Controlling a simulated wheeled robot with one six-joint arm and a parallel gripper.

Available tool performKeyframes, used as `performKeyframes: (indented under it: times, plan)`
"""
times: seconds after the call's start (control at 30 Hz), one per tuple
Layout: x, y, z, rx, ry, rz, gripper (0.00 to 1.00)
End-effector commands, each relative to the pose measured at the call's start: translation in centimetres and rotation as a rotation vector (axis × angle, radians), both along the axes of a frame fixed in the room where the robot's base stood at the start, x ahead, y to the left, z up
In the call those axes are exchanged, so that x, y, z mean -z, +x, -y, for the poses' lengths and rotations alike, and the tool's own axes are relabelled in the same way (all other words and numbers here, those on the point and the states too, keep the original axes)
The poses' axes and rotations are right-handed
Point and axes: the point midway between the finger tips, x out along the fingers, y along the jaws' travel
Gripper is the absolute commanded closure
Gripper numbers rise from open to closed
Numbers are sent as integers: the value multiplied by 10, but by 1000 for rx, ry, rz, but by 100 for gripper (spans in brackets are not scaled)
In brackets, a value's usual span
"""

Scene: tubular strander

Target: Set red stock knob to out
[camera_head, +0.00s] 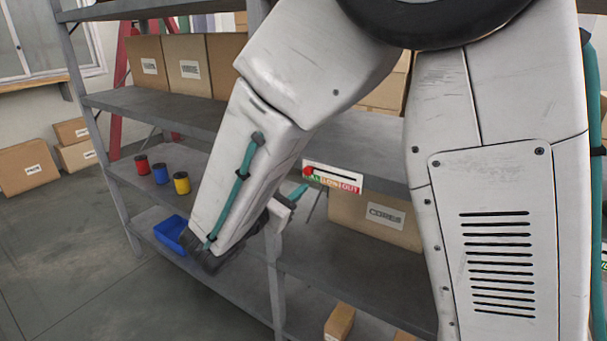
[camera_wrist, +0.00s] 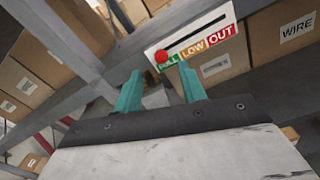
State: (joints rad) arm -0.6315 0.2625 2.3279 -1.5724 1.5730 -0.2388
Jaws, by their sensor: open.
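The red stock knob (camera_head: 309,171) sits at the left end of a dark slot on a white label plate (camera_head: 345,176) on the shelf edge. It also shows in the wrist view (camera_wrist: 161,56), above the green FULL field, which it partly overlaps. The yellow LOW field (camera_wrist: 194,48) lies in the middle and the red OUT field (camera_wrist: 221,34) at the right end. My gripper (camera_wrist: 158,80) is open, its two teal fingers below the plate in the wrist view and apart from the knob. In the head view my gripper (camera_head: 299,192) is partly hidden by my arm.
The grey shelf rack (camera_head: 160,110) holds cardboard boxes, including one marked CORES (camera_head: 375,218) below the plate. Red (camera_head: 142,165), blue (camera_head: 160,173) and yellow (camera_head: 181,183) spools stand on the left shelf, with a blue bin (camera_head: 172,233) lower. A shelf post (camera_head: 275,270) stands near my gripper.

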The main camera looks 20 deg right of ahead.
Motion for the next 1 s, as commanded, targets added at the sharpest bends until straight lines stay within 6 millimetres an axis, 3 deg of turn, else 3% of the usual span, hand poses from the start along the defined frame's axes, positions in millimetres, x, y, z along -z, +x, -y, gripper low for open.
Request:
performKeyframes:
  times: [0.3, 0.7, 0.83, 0.87, 1.0]
  plan:
    - [0, 28, 40, 5, 2, 0, 59]
    - [0, 33, 47, 3, 3, -1, 59]
    - [0, 33, 47, 3, 3, -1, 95]
    - [0, 33, 47, 3, 3, -1, 100]
    - [0, 33, 47, 1, 3, -1, 100]
